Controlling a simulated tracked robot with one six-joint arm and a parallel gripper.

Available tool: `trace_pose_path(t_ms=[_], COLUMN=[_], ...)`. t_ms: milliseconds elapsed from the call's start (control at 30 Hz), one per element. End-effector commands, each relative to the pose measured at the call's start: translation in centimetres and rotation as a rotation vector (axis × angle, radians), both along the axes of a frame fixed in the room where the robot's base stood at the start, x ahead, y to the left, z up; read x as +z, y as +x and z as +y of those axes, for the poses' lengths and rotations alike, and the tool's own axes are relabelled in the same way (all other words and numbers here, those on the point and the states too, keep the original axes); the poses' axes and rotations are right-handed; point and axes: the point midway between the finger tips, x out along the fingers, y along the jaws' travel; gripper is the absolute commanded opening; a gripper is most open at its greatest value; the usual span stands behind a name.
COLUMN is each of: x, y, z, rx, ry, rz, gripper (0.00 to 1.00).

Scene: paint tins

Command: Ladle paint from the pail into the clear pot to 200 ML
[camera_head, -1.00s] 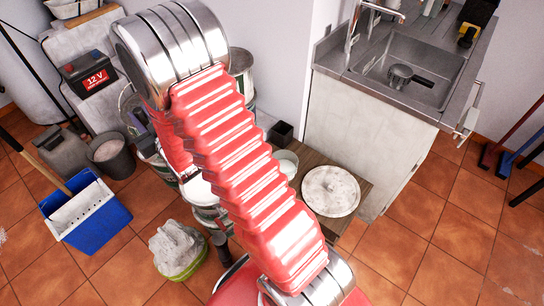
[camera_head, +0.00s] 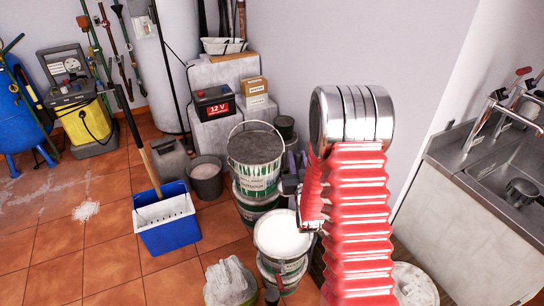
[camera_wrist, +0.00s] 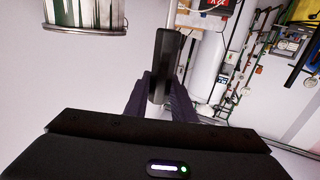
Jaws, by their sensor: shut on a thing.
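My gripper shows in the wrist view (camera_wrist: 158,98), its two dark fingers shut on a black bar-like handle (camera_wrist: 166,62). This looks like the ladle's handle; its bowl is not visible. In the head view the gripper is a small dark shape (camera_head: 292,187), partly behind my red arm, above and beside the tins. An open pail of white paint (camera_head: 281,235) stands on another tin below the gripper. The clear pot is not visible now; my arm covers the bench area to the right of the pail.
A lidded tin (camera_head: 255,172) with a raised wire handle stands behind the pail. A white round lid (camera_head: 414,286) lies right of my arm. A blue bucket (camera_head: 166,225), grey bucket (camera_head: 206,180) and rag-filled bowl (camera_head: 229,284) stand left. The sink (camera_head: 500,183) is far right.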

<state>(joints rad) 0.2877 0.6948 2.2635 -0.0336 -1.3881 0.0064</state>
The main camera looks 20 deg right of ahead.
Motion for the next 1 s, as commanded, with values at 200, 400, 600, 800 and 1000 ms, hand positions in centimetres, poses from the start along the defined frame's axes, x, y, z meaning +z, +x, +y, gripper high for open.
trace_pose_path(t_ms=[200, 400, 600, 800, 1000], x=[-2.0, -3.6, -5.1, -6.7, -8.2], y=[-1.8, -3.7, -5.9, -8.5, -11.4], z=[-7.0, -12.5, -17.5, -22.1, -26.3], rx=[-0.081, -0.131, -0.166, -0.188, -0.199], ry=[0.000, 0.000, 0.001, 0.001, 0.000], rz=[0.000, 0.000, 0.000, 0.000, -0.001], gripper=[0.00, 0.00, 0.00, 0.00, 0.00])
